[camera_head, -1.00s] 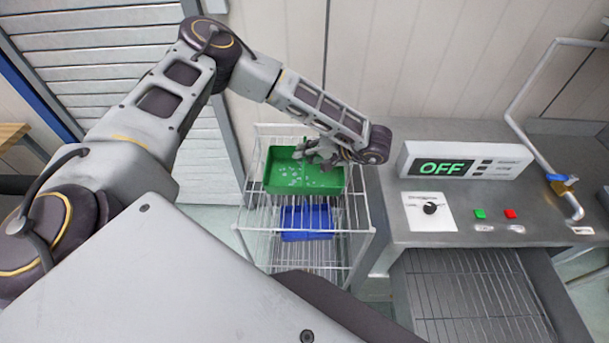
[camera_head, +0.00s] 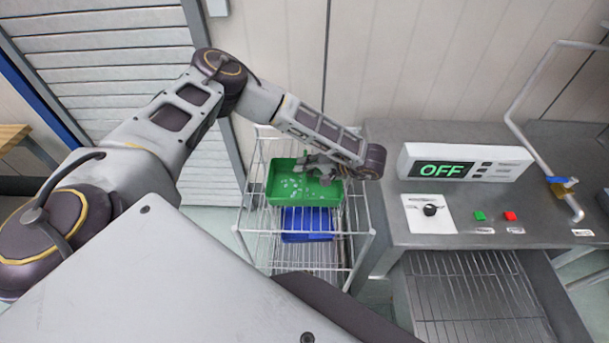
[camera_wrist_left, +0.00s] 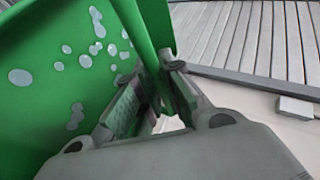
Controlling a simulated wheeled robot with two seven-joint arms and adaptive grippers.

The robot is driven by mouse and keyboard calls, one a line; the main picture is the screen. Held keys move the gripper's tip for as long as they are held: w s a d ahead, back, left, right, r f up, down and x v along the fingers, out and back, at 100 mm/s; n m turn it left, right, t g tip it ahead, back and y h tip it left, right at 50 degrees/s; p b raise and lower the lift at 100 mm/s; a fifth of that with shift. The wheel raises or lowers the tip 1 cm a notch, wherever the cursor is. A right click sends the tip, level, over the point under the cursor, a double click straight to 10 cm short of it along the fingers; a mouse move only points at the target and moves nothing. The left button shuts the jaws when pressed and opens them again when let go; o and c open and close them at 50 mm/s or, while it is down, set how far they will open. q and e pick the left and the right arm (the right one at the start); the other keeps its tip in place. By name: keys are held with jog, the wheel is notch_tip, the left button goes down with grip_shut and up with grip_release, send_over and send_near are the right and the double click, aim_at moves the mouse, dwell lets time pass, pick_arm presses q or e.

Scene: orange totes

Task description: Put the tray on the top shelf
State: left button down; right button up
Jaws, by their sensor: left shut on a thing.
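The green tray (camera_head: 290,191) is at the upper level of the white wire rack (camera_head: 247,215), with several pale round pieces lying in it. My left gripper (camera_head: 318,166) is shut on the tray's far rim, toward its right end. In the left wrist view the gripper (camera_wrist_left: 150,100) pinches the wall of the green tray (camera_wrist_left: 40,95) between its fingers. I cannot tell whether the tray's underside rests on the top shelf or is just above it. My right gripper is not in view.
A blue tray (camera_head: 307,224) sits on a lower level of the rack. To the right stands a metal machine (camera_head: 470,215) with an OFF display (camera_head: 440,169), a knob and green and red buttons. A wall is close behind the rack, and a slatted shutter (camera_head: 110,75) is at left.

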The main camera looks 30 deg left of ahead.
pick_arm(q)
jog(key=shift+f, duration=0.15)
jog(key=shift+f, duration=1.9)
jog(key=shift+f, duration=0.2)
jog(key=c, duration=1.5)
grip_release()
jog(key=shift+c, duration=0.2)
jog(key=shift+r, duration=0.2)
jog(key=b+v, duration=0.1)
jog(key=v, duration=1.1)
jog(key=shift+b, duration=0.35)
